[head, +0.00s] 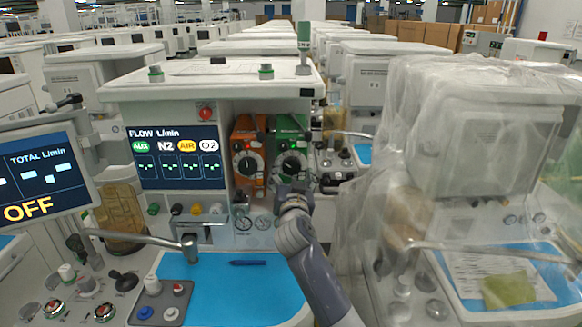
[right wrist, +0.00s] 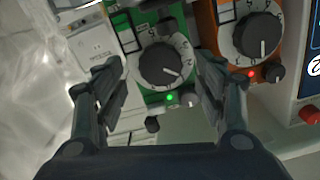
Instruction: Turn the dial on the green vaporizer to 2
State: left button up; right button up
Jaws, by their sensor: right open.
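The green vaporizer (head: 289,128) stands on the cart, right of the orange vaporizer (head: 247,135). In the right wrist view the dial (right wrist: 163,67) has a white mark pointing to the lower right; I cannot tell which number is set. My right gripper (head: 293,187) is just in front of and below the dial. Its fingers (right wrist: 158,75) are open, one to each side of the dial in that view, with visible gaps; contact is not seen. My left gripper is out of view.
The orange vaporizer's dial (right wrist: 256,36) sits close beside the green one. A flow screen (head: 178,157) is at the left. A blue work surface (head: 215,290) with a dark pen lies below. A plastic-covered cart (head: 470,130) stands at the right.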

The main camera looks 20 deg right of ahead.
aim_at(292, 168)
jog(key=shift+x, duration=1.7)
jog(key=shift+r, duration=0.1)
jog(key=shift+s, duration=0.1)
jog(key=c, duration=1.1)
